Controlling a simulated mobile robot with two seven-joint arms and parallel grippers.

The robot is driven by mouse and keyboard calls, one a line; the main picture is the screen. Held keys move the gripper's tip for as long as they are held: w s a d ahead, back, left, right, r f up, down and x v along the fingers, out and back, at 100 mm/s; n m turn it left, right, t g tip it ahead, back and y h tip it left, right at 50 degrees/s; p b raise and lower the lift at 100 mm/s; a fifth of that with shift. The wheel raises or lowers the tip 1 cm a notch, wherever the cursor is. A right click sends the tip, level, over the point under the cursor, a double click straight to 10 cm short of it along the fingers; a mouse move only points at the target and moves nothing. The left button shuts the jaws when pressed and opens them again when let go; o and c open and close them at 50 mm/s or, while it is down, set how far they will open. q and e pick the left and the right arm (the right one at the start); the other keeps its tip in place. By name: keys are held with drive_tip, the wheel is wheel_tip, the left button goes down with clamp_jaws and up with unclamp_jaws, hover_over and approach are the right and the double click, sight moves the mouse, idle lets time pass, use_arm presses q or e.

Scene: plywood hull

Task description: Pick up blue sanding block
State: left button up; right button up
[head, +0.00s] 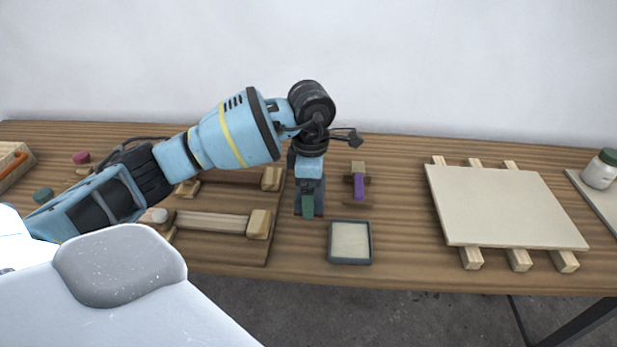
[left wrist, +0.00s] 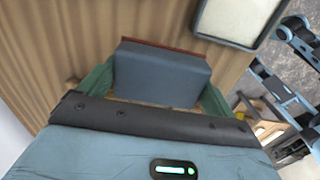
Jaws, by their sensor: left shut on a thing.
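The blue sanding block (left wrist: 162,76) is a grey-blue block with a reddish-brown edge along its far side. In the left wrist view it sits between the two green fingers of my left gripper (left wrist: 155,92), which is shut on it. In the head view my left gripper (head: 308,204) points down over the table, left of the purple-handled tool. There the block is mostly hidden behind the finger, with only a dark blue sliver (head: 319,198) showing. I cannot tell whether the block touches the table. My right gripper is not in view.
A shallow grey-rimmed tray (head: 350,261) lies just right and in front of the gripper. A purple-handled tool (head: 359,186) is behind it. A wooden rack (head: 205,224) stands left, and a pale panel on wooden strips (head: 500,205) lies right.

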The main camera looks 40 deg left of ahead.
use_arm(q)
drive_tip(key=s+d, duration=0.4)
drive_tip(key=s, duration=0.1)
drive_tip(key=s+d+r, duration=0.1)
drive_tip(key=s+d, duration=0.1)
drive_tip(key=d, duration=0.1)
drive_tip(key=shift+s, duration=0.4)
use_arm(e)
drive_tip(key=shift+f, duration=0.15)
